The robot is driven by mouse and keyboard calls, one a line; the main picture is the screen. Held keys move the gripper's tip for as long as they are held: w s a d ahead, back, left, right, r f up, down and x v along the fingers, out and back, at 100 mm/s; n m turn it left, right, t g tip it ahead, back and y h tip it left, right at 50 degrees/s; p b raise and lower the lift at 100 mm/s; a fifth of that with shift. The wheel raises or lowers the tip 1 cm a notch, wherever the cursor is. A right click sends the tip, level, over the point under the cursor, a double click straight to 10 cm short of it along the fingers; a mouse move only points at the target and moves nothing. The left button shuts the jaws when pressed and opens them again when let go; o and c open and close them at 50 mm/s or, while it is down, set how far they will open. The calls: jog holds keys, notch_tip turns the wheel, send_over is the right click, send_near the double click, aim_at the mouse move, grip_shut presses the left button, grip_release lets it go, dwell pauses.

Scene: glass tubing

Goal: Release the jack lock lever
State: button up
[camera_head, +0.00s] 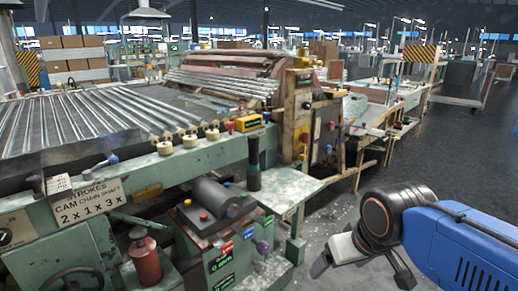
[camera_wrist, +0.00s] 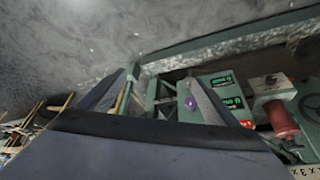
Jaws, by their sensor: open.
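No lever is labelled as the jack lock lever in a legible way. A purple-knobbed lever (camera_head: 262,247) sits on the right side of the green machine housing (camera_head: 228,262), near green labels and a red one. Its purple knob also shows in the wrist view (camera_wrist: 190,103), beside the right-hand finger. Another lever with a blue-purple ball (camera_head: 112,159) stands on the green rail at the left. My gripper (camera_head: 325,262) is open, right of the housing and apart from it. In the wrist view its two dark fingers (camera_wrist: 163,76) are spread with nothing held between them.
A dark motor (camera_head: 216,196) tops the housing. A pale table (camera_head: 290,190) juts out behind it. Grey floor (camera_head: 440,165) is clear to the right.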

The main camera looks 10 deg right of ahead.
jog(key=shift+w+a+r, duration=0.1)
jog(key=shift+w, duration=0.1)
jog(key=c, duration=0.5)
jog(key=w+m, duration=0.1)
jog(key=w+a+r+m+y, duration=0.1)
jog(key=w+a+m, duration=0.1)
jog(key=shift+w+a+r+m+y, duration=0.2)
jog(key=shift+w+r+m+y, duration=0.1)
jog(key=shift+m, duration=0.1)
grip_shut()
jog(key=w+a+r+m+y, duration=0.2)
jog(key=w+r+m, duration=0.1)
jog(key=w+m, duration=0.35)
jog(key=w+a+r+m+y, duration=0.2)
jog(key=w+r+m, duration=0.1)
jog(key=w+m, duration=0.4)
jog(key=w+d+r+m+t+y, duration=0.1)
jog(key=w+d+r+m+t, duration=0.1)
jog(key=w+m, duration=0.5)
jog(key=w+d+r+m+t+y, duration=0.2)
jog(key=w+m, duration=0.6)
jog(key=w, duration=0.8)
jog(key=shift+w+d+r+t, duration=0.25)
jog(key=shift+d+r+t, duration=0.35)
jog(key=shift+d+r, duration=0.2)
jog(key=shift+m, duration=0.25)
